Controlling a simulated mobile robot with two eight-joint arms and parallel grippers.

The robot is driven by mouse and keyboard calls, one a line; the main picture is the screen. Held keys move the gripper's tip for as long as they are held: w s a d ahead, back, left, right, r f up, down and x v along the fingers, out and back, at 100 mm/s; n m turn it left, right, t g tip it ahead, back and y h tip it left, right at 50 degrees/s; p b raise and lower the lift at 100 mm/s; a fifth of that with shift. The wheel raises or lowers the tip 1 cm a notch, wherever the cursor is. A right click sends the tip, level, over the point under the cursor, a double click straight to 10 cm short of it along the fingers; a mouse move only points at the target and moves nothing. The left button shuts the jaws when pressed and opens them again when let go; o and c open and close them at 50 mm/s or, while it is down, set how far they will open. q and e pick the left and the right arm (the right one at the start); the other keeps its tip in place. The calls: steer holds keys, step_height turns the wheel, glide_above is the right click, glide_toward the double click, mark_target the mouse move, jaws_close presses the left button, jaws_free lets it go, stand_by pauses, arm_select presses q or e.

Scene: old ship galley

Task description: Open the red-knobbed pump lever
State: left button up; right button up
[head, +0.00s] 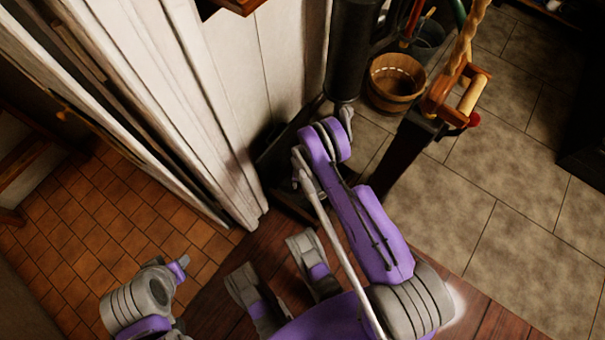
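A red knob (474,120) shows at the right of a wooden fitting on top of a dark post (408,155), in the upper right of the head view. I cannot tell for sure whether it belongs to the pump lever. A dark upright cylinder (351,45) stands by the white wall, left of the post. One of my purple and grey arms reaches up through the middle, its upper joint just below the cylinder and left of the post. No fingertips can be made out on it. Grey and purple parts of mine show at the bottom left; their fingers are not clear either.
A wooden bucket (396,82) stands on the stone floor behind the post. A twisted rope (467,42) hangs above the wooden fitting. The stone floor (520,250) at the right is clear.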

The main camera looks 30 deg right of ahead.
step_height(320, 180, down, 5)
steer(key=shift+b, duration=0.5)
jaws_close()
stand_by(1.2)
